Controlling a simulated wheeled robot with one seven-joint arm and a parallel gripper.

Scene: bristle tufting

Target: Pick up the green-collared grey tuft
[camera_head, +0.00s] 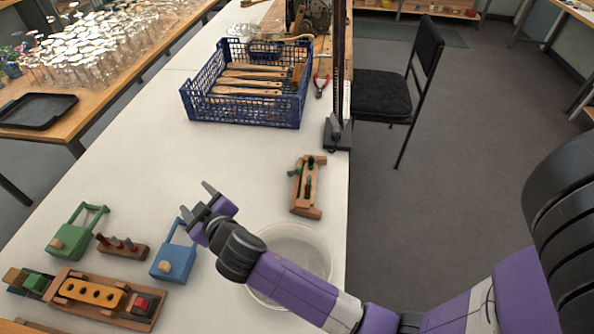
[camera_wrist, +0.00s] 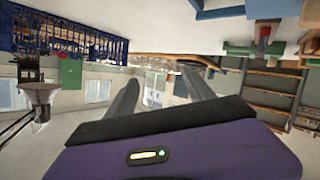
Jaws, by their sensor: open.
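My gripper (camera_head: 196,200) is open and empty, raised over the table beside the blue handled box (camera_head: 174,262). Its two spread fingers also show in the wrist view (camera_wrist: 160,78). A small brown rack (camera_head: 122,247) left of the blue box holds a few upright pieces with red and grey parts. A wooden fixture (camera_head: 305,200) to the right of my gripper carries small dark and green parts. I cannot tell for certain which piece is the green-collared grey tuft; they are too small.
A green handled box (camera_head: 72,240) and a wooden board with an orange holed block (camera_head: 92,292) stand at the left. A clear round dish (camera_head: 312,244) lies partly under my arm. A blue crate of brushes (camera_head: 232,113) stands farther back. The table between is clear.

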